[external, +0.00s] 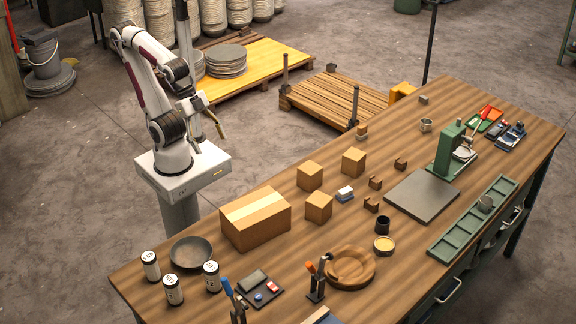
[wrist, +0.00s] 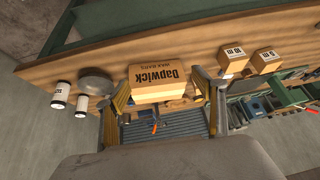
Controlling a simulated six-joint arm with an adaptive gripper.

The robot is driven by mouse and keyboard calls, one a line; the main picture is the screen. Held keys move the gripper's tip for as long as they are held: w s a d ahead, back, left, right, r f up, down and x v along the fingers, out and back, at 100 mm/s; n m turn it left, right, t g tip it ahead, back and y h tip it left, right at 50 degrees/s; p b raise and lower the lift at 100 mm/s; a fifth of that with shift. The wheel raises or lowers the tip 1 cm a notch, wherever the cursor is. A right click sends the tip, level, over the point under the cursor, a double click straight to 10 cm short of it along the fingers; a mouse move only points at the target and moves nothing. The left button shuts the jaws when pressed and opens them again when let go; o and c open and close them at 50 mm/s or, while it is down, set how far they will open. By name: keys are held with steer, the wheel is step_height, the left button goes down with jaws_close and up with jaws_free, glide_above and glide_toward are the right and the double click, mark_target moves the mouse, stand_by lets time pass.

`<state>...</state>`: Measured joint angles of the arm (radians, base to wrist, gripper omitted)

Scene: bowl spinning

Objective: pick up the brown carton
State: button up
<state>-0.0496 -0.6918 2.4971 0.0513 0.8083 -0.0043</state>
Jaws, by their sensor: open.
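A large brown carton (external: 250,222) with a pale tape strip lies on the wooden table near its back edge. In the wrist view the carton (wrist: 152,75) shows dark "Dapwick" lettering and appears between my fingers, but farther off. Smaller brown cartons, one at the back (external: 310,176), one to its right (external: 353,162) and one in front (external: 318,207), stand just right of it. My gripper (external: 219,132) is raised beside my arm, away from the table and well clear of the cartons. In the wrist view my gripper (wrist: 158,78) has its fingers spread apart with nothing held.
A dark bowl (external: 191,252) and labelled white cans (external: 151,266) stand left of the large carton. A round wooden dish (external: 350,267) and a tool stand (external: 317,282) are in front. A grey plate (external: 422,195) and green press (external: 447,150) are farther right.

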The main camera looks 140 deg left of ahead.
steer(key=w+a+f+t+y, duration=0.1)
steer(key=w+a+y, duration=0.2)
steer(key=w+a, duration=0.7)
steer(key=t, duration=0.3)
glide_above(300, 167)
steer(key=s+d, duration=0.2)
step_height(300, 167, down, 6)
steer(key=shift+m+t+h, duration=0.6)
steer(key=shift+t, duration=0.1)
steer(key=a+f, duration=0.1)
steer(key=f, duration=0.1)
steer(key=a+f, duration=0.3)
steer(key=shift+w+f, duration=0.2)
steer(key=shift+f, duration=0.15)
steer(key=shift+s+a+f+t+h, duration=0.1)
steer(key=shift+s+f+t+h, duration=0.05)
steer(key=shift+f, duration=0.2)
steer(key=shift+s+a+f+t+h, duration=0.1)
steer(key=shift+f+t+h, duration=0.05)
steer(key=shift+f, duration=0.2)
steer(key=shift+s+f+t+h, duration=0.5)
steer(key=shift+s+f, duration=0.05)
steer(key=shift+f, duration=0.25)
steer(key=shift+s+f+n+t+h, duration=0.3)
steer(key=shift+s+f+t, duration=0.05)
steer(key=shift+s+t, duration=0.05)
steer(key=shift+s+f+t, duration=0.1)
steer(key=shift+s+t, duration=0.3)
steer(key=shift+s, duration=0.1)
steer(key=shift+w, duration=0.15)
